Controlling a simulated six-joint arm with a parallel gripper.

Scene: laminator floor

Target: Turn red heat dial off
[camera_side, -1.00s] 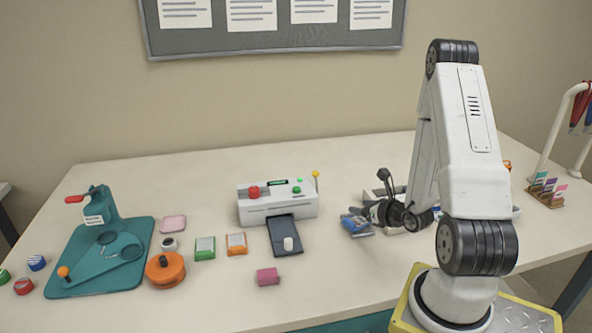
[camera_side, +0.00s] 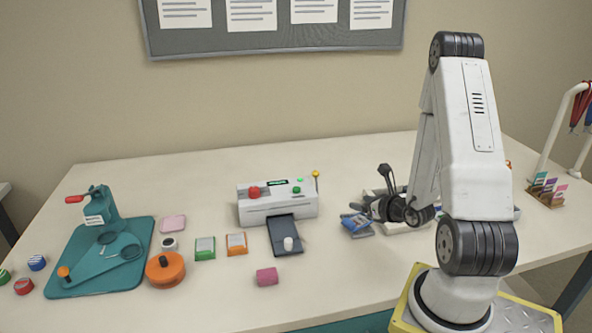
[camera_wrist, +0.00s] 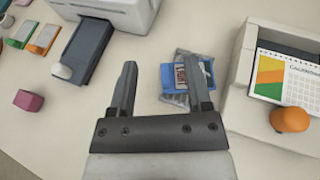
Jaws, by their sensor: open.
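The red heat dial (camera_side: 254,191) is a round knob on the left part of the top of the white laminator (camera_side: 280,210). My gripper (camera_side: 357,210) is to the right of the laminator, low over the table and well apart from the dial. In the wrist view its two dark fingers (camera_wrist: 165,75) are spread apart with nothing between them. The laminator's corner shows at the top of the wrist view (camera_wrist: 120,12), but the dial is out of that frame. The side view is too small to read the dial's setting.
A blue packet (camera_wrist: 182,77) lies beneath my right finger. A white tray with a calendar card (camera_wrist: 285,75) and an orange knob (camera_wrist: 290,119) stand at right. A dark tray (camera_side: 285,236) with a white knob extends from the laminator's front. A pink block (camera_side: 267,276) lies in front.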

